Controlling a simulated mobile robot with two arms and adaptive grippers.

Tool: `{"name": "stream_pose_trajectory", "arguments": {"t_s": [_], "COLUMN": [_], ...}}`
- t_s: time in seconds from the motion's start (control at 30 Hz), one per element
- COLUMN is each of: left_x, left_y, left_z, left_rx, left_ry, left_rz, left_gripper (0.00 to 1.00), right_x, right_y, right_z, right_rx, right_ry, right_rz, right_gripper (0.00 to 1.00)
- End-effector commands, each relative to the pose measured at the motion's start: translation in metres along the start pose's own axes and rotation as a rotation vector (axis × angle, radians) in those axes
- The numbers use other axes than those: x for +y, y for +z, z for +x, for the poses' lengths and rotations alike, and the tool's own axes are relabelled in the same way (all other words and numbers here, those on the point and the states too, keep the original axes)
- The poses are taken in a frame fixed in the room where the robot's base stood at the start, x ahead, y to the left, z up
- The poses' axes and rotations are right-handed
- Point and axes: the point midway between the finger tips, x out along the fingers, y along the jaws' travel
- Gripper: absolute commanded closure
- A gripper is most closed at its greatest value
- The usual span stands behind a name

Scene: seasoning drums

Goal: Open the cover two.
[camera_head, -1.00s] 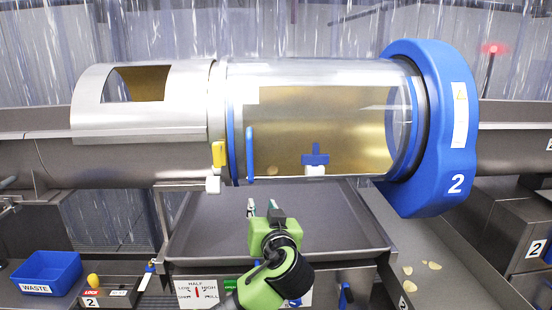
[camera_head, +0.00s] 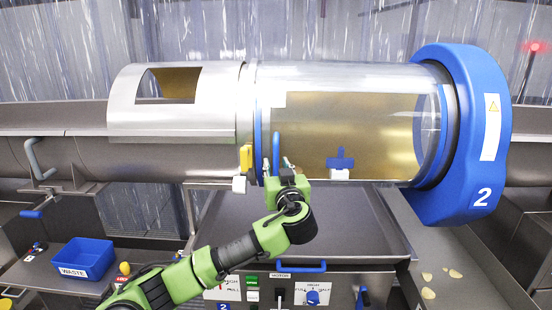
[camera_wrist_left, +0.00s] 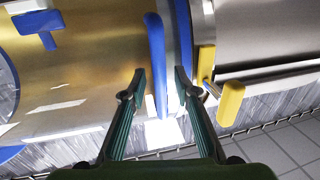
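The clear cylindrical cover (camera_head: 375,120) lies over the golden drum of machine 2, whose blue end ring (camera_head: 492,150) carries the number 2. A blue upright handle (camera_head: 276,152) stands at the cover's left end; it shows in the left wrist view too (camera_wrist_left: 156,60). My left gripper (camera_head: 275,167) is at the handle's lower part. In the left wrist view the gripper (camera_wrist_left: 160,78) is open, with the handle between its two spread fingers and no clear contact. A yellow latch (camera_head: 246,157) sits just left of the handle. My right gripper is out of view.
A steel hood (camera_head: 175,120) adjoins the cover on the left. A small blue knob (camera_head: 340,157) sits on the cover's lower front. Below are a control panel with a blue dial (camera_head: 313,297) and a blue waste bin (camera_head: 88,258). A grey tray (camera_head: 350,225) lies under the drum.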

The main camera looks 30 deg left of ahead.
Motion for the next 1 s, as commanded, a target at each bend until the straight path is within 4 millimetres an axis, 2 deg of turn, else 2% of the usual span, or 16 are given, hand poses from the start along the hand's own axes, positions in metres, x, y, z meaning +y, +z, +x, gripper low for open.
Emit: {"name": "stream_pose_trajectory", "arguments": {"t_s": [0.13, 0.47, 0.57, 0.6, 0.83, 1.0], "left_x": [-0.001, -0.001, -0.001, -0.001, -0.001, -0.002], "left_y": [-0.001, 0.0, 0.0, 0.0, 0.001, 0.005], "left_z": [0.01, 0.013, 0.013, 0.013, 0.013, 0.012], "left_rx": [0.0, 0.0, 0.0, 0.0, -0.001, -0.003], "left_ry": [-0.001, 0.0, -0.001, -0.001, -0.003, -0.024], "left_rz": [0.0, -0.001, -0.001, -0.001, -0.001, -0.003], "left_gripper": [0.72, 0.72, 0.98, 1.0, 1.0, 1.0], "right_x": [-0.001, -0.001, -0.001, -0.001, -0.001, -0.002], "right_y": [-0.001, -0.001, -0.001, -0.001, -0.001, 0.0], "right_z": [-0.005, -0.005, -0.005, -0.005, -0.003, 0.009], "right_rx": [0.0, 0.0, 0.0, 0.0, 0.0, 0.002], "right_ry": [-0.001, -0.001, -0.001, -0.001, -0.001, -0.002], "right_rz": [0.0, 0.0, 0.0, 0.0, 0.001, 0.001], "right_gripper": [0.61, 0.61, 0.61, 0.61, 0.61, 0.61]}}
